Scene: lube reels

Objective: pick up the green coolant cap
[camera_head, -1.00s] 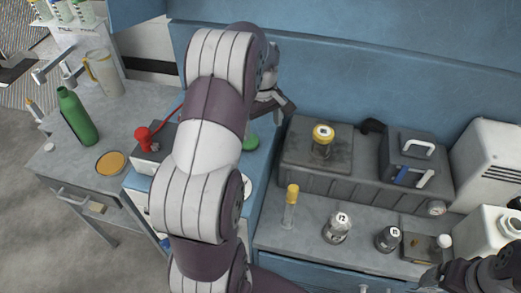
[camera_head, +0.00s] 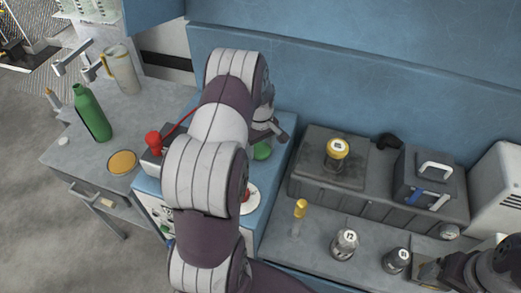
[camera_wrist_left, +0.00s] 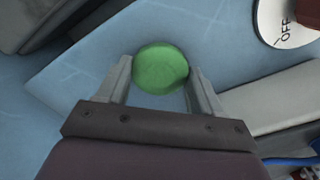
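The green coolant cap (camera_head: 262,151) lies on the blue surface beside my left arm; part of it is hidden in the head view. In the left wrist view, the round green cap (camera_wrist_left: 160,68) sits between the fingertips of my left gripper (camera_wrist_left: 161,76). In the head view, my left gripper (camera_head: 272,128) is just above and behind the cap. My right gripper (camera_head: 436,272) is at the lower right edge, and its fingers are unclear.
A red knob (camera_head: 153,140) stands left of my left arm. A white OFF dial plate (camera_wrist_left: 290,18) is near the cap. A dark grey case (camera_head: 322,190), a yellow-topped tube (camera_head: 299,215) and numbered bottles (camera_head: 344,244) stand to the right. A green bottle (camera_head: 92,113) is far left.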

